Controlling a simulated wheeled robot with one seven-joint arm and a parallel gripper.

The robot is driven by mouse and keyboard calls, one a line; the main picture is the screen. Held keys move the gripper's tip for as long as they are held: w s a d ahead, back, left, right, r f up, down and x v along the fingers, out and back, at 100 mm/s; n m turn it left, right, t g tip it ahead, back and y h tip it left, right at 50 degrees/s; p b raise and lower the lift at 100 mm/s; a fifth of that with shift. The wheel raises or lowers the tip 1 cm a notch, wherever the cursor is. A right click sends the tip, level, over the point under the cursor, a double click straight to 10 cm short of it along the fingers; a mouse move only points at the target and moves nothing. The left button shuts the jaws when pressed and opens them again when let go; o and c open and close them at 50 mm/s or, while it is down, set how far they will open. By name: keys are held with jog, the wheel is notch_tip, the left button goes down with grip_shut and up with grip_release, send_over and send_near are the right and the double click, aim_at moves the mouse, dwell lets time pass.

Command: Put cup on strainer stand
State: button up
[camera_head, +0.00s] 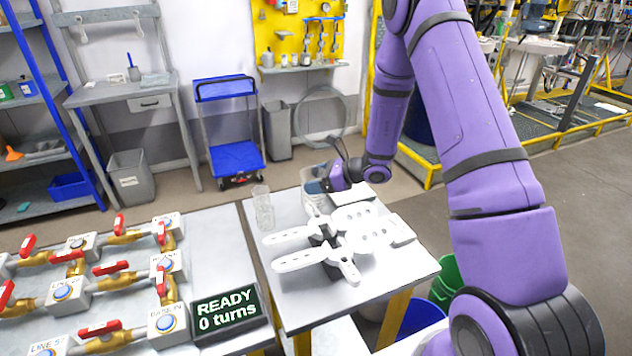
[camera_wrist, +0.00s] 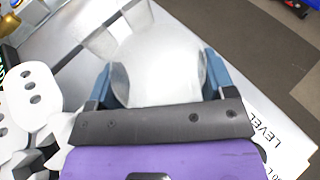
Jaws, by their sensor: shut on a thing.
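My gripper (camera_head: 325,184) is at the far edge of the small grey table. In the wrist view its two blue fingers (camera_wrist: 157,80) are shut on the sides of a clear, round cup (camera_wrist: 155,60). In the head view the see-through cup (camera_head: 312,177) shows partly behind the gripper; whether its base touches the table is hard to tell. A tall clear vessel (camera_head: 263,208) stands on the table to the left of the cup. It may be the strainer stand, but its form is too faint to be sure.
A label plate (camera_wrist: 275,145) lies beside the gripper. A bench with valves (camera_head: 90,270) and a "READY 0 turns" display (camera_head: 228,310) adjoins at left. The table's front left is clear.

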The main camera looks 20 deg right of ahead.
jog(key=shift+f, duration=0.25)
jog(key=shift+f, duration=0.15)
jog(key=o, duration=0.9)
jog(key=shift+o, duration=0.2)
jog(key=shift+r, duration=0.2)
jog(key=v, duration=1.1)
jog(key=s+a+r+n+g+h, duration=0.1)
jog(key=s+a+r+n+g, duration=0.2)
jog(key=s+a+r+n, duration=0.35)
jog(key=s+a+r+n+g+h, duration=0.1)
jog(key=s+a+r+n+g, duration=0.2)
jog(key=s+r+n, duration=0.6)
jog(key=s+d+r+n+t+h, duration=0.2)
jog(key=s+r+n+t+h, duration=0.1)
jog(key=s+r+n+h, duration=0.6)
jog(key=s+r, duration=0.3)
jog(key=s, duration=0.3)
jog(key=shift+s+d+r+n, duration=0.25)
jog(key=shift+s+r+n, duration=0.1)
jog(key=shift+s, duration=0.05)
